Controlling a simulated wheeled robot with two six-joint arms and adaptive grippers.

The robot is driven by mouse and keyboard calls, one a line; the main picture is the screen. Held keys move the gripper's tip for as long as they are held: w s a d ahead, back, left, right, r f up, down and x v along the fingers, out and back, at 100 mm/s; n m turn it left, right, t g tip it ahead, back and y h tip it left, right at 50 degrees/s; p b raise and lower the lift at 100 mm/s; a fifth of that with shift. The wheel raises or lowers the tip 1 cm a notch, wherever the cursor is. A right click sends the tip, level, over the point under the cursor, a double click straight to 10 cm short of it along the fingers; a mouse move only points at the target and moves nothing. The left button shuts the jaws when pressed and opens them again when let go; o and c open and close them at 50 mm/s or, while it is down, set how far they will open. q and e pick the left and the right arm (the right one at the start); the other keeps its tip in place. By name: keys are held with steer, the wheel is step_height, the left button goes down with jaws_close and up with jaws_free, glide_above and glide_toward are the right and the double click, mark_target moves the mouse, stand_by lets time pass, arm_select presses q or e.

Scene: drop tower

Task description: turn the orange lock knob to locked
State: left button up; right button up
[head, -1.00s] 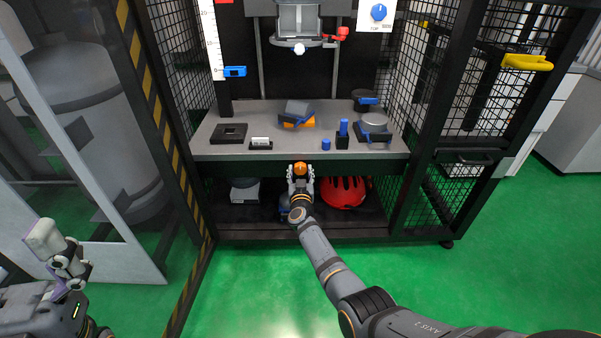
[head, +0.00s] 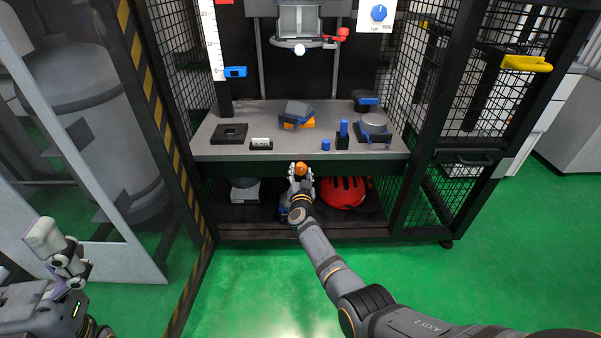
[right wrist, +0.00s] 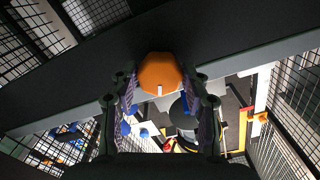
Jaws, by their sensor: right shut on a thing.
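The orange lock knob (head: 301,168) sits on the dark front beam of the drop tower, below the grey work surface. In the right wrist view the knob (right wrist: 158,72) shows between my two fingers, with a short white mark at its lower edge in the picture. My right gripper (head: 301,177) is shut on the knob; its fingertips show at both sides of it in the right wrist view (right wrist: 160,82). My left gripper (head: 62,252) is at the far left, away from the tower, and its opening is unclear.
The grey work surface (head: 215,142) bears several blocks and blue-handled parts. A red helmet (head: 344,192) lies on the lower shelf, right of my right gripper. A yellow handle (head: 526,63) sticks out at the right. Mesh panels flank the tower; green floor lies clear in front.

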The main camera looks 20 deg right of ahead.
steer(key=m, duration=0.6)
steer(key=shift+f, duration=0.1)
steer(key=m+b, duration=0.1)
steer(key=m, duration=0.3)
steer(key=shift+m, duration=1.6)
steer(key=o, duration=1.2)
steer(key=shift+c, duration=0.2)
steer(key=v, duration=0.7)
steer(key=shift+s, duration=0.3)
